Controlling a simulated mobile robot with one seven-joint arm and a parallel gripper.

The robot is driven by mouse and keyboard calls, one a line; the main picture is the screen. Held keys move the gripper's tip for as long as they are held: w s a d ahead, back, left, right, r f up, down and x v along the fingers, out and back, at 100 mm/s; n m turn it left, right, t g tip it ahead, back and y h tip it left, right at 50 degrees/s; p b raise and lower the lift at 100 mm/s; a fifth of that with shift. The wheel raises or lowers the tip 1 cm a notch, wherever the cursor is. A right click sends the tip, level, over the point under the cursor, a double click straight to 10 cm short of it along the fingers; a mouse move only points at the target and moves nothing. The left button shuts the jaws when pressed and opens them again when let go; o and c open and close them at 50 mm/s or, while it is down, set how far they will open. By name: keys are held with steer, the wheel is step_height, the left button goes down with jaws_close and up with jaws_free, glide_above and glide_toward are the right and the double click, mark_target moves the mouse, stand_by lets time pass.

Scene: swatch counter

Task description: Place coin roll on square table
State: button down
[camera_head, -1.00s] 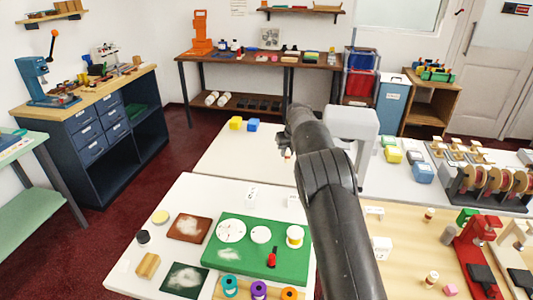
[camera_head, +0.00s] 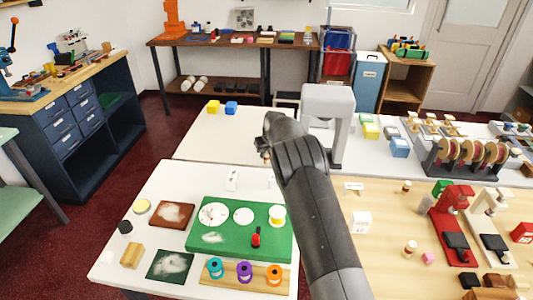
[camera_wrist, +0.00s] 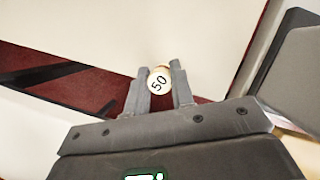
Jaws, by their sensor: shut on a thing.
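The coin roll (camera_wrist: 159,80) is a small pale cylinder with "50" on its round end. My gripper (camera_wrist: 158,74) is shut on it, one grey finger on each side. In the wrist view, the roll is over a strip of dark red floor between two pale surfaces. In the head view, my arm hides most of the gripper and the roll. A white table (camera_head: 205,141) with a yellow and a blue block lies beyond the arm; a nearer white table (camera_head: 113,262) lies left of it. I cannot tell which is called the square table.
The nearer table holds a green board (camera_head: 192,243), dishes and several thread spools. A grey-white arch-shaped machine (camera_head: 328,95) stands right of my arm. The far white table is mostly bare.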

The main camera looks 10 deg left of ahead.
steer(key=c, duration=1.2)
jaws_free()
steer(key=shift+f, duration=0.1)
steer(key=shift+c, duration=0.2)
steer(key=s+d+r+n, duration=0.2)
steer(key=s+d+r, duration=0.2)
steer(key=r, duration=0.4)
steer(key=s+d+r+n, duration=0.2)
steer(key=s+d+r, duration=0.2)
steer(key=r, duration=0.3)
steer(key=s+d+r+n, duration=0.2)
steer(key=s+d+r, duration=0.15)
steer(key=r, duration=0.45)
steer(key=s+d+r+n, duration=0.4)
steer(key=s, duration=0.3)
steer(key=s+d+r+n, duration=0.4)
steer(key=s, duration=0.4)
steer(key=s+d+f+n, duration=0.1)
steer(key=s+d+n, duration=0.1)
steer(key=s+n, duration=0.3)
steer(key=s+d+f+n+t+h, duration=0.1)
steer(key=s+n, duration=0.4)
steer(key=s, duration=0.9)
steer(key=s+d+f+n+h, duration=0.1)
steer(key=s+d+n, duration=0.3)
steer(key=s, duration=0.5)
steer(key=shift+s+f+n+t, duration=0.3)
steer(key=shift+f+n, duration=0.35)
steer(key=shift+n, duration=0.45)
